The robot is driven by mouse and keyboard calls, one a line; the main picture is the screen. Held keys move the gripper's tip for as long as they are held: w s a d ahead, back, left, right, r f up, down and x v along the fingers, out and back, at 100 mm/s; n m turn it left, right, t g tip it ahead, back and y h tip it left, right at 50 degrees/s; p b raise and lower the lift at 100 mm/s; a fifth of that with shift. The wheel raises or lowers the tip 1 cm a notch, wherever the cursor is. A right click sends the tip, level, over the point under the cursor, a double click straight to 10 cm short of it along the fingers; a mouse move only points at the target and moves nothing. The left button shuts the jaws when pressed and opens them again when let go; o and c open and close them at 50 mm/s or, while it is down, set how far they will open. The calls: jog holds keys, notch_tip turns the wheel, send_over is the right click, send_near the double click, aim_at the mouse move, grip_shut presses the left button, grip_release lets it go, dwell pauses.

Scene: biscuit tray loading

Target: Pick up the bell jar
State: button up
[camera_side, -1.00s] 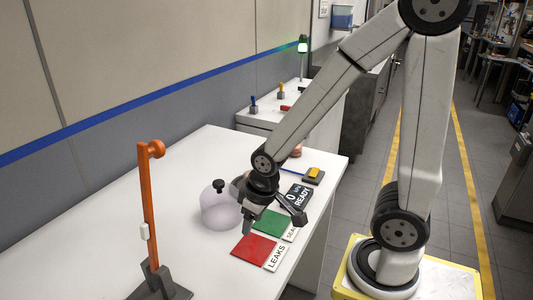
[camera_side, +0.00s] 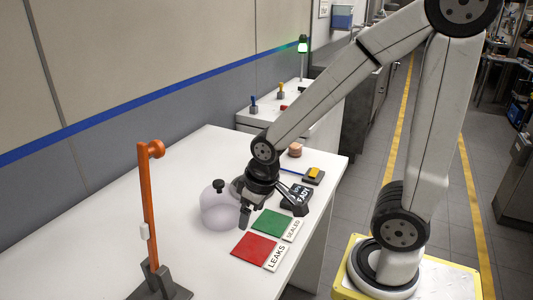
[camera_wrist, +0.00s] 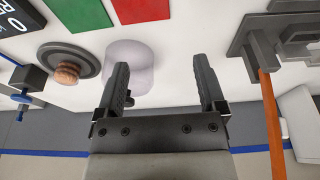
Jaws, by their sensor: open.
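The bell jar (camera_side: 220,213) is a pale lavender, see-through dome with a black knob on top. It stands upright on the white table, left of my gripper (camera_side: 272,217) in the side view. My gripper is open and empty, its two dark fingers spread apart. In the wrist view the jar (camera_wrist: 140,55) lies beyond the left finger, which hides part of it and most of its knob. The space between the fingertips (camera_wrist: 161,62) is mostly right of the jar. I see no clear contact with it.
A dark round plate (camera_wrist: 48,62) with a biscuit (camera_wrist: 67,72) is beside the jar. Green (camera_side: 272,222) and red (camera_side: 253,247) mats lie near the front edge. A display block (camera_side: 297,197) is partly behind my gripper. An orange stand (camera_side: 147,210) rises at left; table between is clear.

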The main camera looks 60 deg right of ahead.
jog(key=shift+w+v, duration=0.45)
jog(key=shift+v, duration=1.5)
jog(key=m+t+y, duration=0.7)
jog(key=m+y, duration=0.3)
jog(key=m, duration=1.7)
send_near(220, 181)
jog(key=x, duration=0.4)
jog(key=shift+w+a+r, duration=0.2)
jog(key=shift+r, duration=0.1)
jog(key=shift+f, duration=0.35)
jog(key=shift+x, duration=1.3)
jog(key=shift+a, duration=0.1)
